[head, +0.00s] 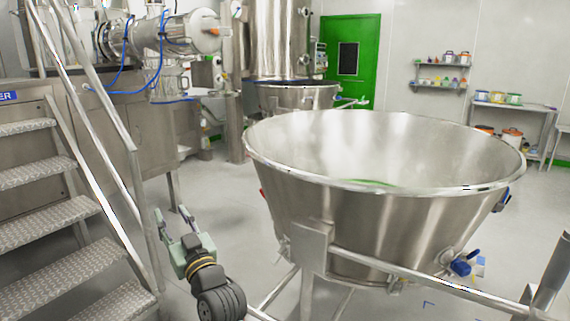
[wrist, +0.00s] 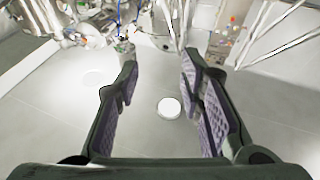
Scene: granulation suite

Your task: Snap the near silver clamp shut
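I cannot pick out the near silver clamp for certain in either view. Silver pipework with a horizontal cylinder (head: 165,38) and ring-like fittings is at the upper left of the head view. My gripper (head: 172,218) is low between the metal stairs and the big steel bowl, apart from both. Nothing is held.
A large open steel bowl (head: 330,240) on a tubular frame fills the centre right. Metal stairs (head: 60,215) with a handrail (head: 95,95) stand at the left. A white round disc (wrist: 169,107) shows on the floor. Shelves (head: 440,88) and a green door (head: 350,60) are far back.

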